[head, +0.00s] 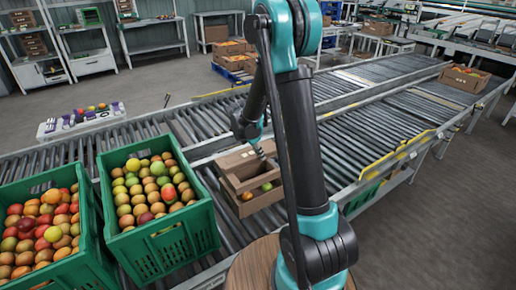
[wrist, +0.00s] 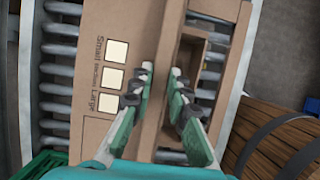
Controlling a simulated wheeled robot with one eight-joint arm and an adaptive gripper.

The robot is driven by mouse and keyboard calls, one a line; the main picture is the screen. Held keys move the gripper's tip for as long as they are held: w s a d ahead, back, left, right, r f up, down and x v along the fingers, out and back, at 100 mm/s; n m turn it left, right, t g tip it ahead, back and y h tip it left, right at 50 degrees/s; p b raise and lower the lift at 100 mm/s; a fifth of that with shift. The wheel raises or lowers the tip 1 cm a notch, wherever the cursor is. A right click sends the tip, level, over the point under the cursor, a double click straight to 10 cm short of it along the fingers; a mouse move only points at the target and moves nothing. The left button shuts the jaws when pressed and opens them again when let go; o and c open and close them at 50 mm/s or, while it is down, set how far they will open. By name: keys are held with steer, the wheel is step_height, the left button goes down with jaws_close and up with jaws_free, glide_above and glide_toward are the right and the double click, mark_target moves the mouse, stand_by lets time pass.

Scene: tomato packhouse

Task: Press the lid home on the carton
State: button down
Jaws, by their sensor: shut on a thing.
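The brown cardboard carton (head: 262,204) stands on the roller conveyor just left of my arm, with an orange and a green fruit showing in its open part. The brown lid (head: 238,160) lies over its far side and leaves the near side uncovered. In the wrist view the lid (wrist: 122,28) is a broad panel with white squares and size words, and part of the open carton (wrist: 193,50) shows to its right. My gripper (wrist: 162,72) is shut on the lid's edge, one finger on each side. In the head view my gripper (head: 262,152) is partly hidden.
Two green crates (head: 160,238) of fruit stand on the conveyor at the left. A white tray (head: 80,120) with small items lies beyond them. Another carton (head: 463,78) is at the far right. The rollers (head: 345,125) behind my arm are clear.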

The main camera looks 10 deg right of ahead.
steer(key=shift+s+a+f, duration=0.1)
steer(key=shift+a, duration=0.05)
steer(key=shift+a+f, duration=0.1)
steer(key=shift+f, duration=3)
steer(key=shift+f, duration=1.6)
steer(key=c, duration=1.4)
jaws_free()
steer(key=shift+o, duration=0.2)
steer(key=shift+c, duration=0.5)
steer(key=shift+c, duration=1.2)
